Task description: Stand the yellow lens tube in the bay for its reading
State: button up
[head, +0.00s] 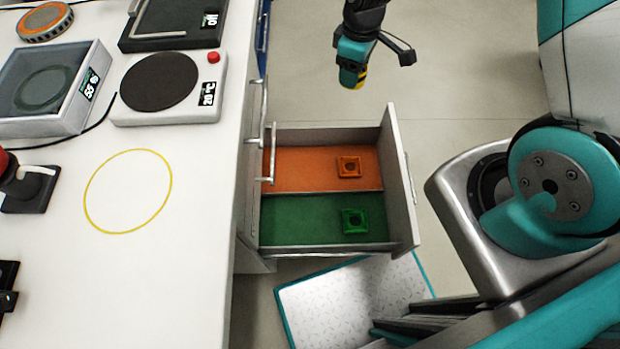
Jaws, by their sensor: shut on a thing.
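My gripper (351,76) is at the top centre, over the floor beyond the open drawer and to the right of the bench. It is shut on the yellow lens tube (362,76). Only a small yellow and dark part of the tube shows beside the teal jaws; the rest is hidden. I cannot tell which thing in view, if any, is the bay. A thin yellow circle (86,203) is marked on the white bench top, with nothing inside it.
An open drawer (402,185) juts from the bench, with an orange holder (349,167) and a green holder (355,221) inside. A hotplate (158,82), a glass-sided box (50,88) and a black device (172,24) stand on the bench. The bench's front middle is clear.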

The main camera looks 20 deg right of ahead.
aim_at(316, 169)
jog(key=w+a+f+n+b, duration=0.1)
jog(key=a+f+n+b, duration=0.1)
jog(key=f+n+b, duration=0.3)
jog(key=w+a+f+n+b, duration=0.1)
jog(key=f+n+b, duration=0.3)
jog(key=f+b, duration=1)
jog(key=w+a+f+n+b, duration=0.1)
jog(key=a+f+n+b, duration=0.2)
jog(key=f+b, duration=0.6)
jog(key=shift+w+a+f+n+b, duration=0.15)
jog(key=shift+f+n, duration=0.3)
jog(key=shift+f, duration=2.3)
jog(key=shift+w+d+f+n+b, duration=0.1)
jog(key=shift+f+n, duration=0.3)
jog(key=shift+f, duration=2.4)
jog(key=shift+w+a+f+n+b, duration=0.15)
jog(key=shift+f+n, duration=0.3)
jog(key=shift+f, duration=2.3)
jog(key=shift+s+d, duration=0.1)
jog(key=shift+s, duration=0.05)
jog(key=shift+f, duration=0.15)
jog(key=o, duration=1)
jog(key=shift+o, duration=0.2)
